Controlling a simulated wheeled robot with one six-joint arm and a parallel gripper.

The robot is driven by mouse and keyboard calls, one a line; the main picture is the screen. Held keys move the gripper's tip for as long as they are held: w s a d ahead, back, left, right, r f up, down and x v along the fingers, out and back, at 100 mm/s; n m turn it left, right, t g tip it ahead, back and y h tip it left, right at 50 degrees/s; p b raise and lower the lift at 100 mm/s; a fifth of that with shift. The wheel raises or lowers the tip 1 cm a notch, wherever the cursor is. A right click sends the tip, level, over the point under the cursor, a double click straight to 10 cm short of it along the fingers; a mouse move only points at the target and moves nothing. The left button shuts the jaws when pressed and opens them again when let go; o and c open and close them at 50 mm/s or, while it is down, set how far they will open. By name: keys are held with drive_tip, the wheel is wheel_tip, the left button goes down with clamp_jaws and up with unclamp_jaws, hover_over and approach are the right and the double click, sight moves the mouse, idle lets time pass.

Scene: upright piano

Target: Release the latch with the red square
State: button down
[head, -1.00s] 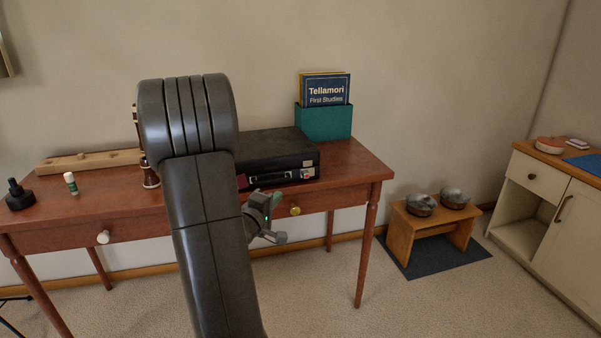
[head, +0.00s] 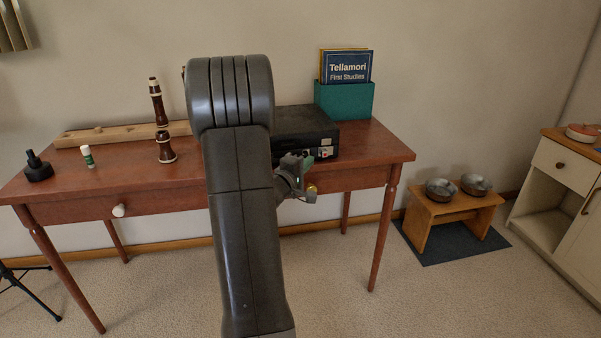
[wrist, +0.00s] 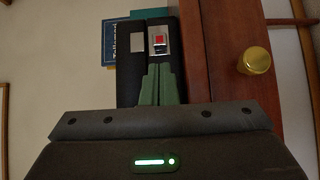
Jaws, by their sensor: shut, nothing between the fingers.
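A black case (head: 305,119) lies on the red-brown table, partly hidden behind my arm in the head view. The latch with the red square (wrist: 159,40) is a silver fitting on the case's front face; it shows small in the head view (head: 325,153). My gripper (wrist: 158,68) is shut and empty, its green fingers together, pointing at the case's front just short of the latch in the picture. I cannot tell whether the tips touch the case. In the head view my gripper (head: 305,160) is at the case's front, left of the latch.
A brass drawer knob (wrist: 257,60) sticks out of the table (head: 390,150) near my gripper. A teal box with books (head: 345,100) stands behind the case. Dark woodwind pieces (head: 165,145) stand left of my arm. A low stool with bowls (head: 450,208) is at the right.

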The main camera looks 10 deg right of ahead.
sight(321, 151)
drive_tip(key=shift+b+x, duration=0.35)
drive_tip(key=shift+x, duration=1.65)
drive_tip(key=shift+r, duration=0.1)
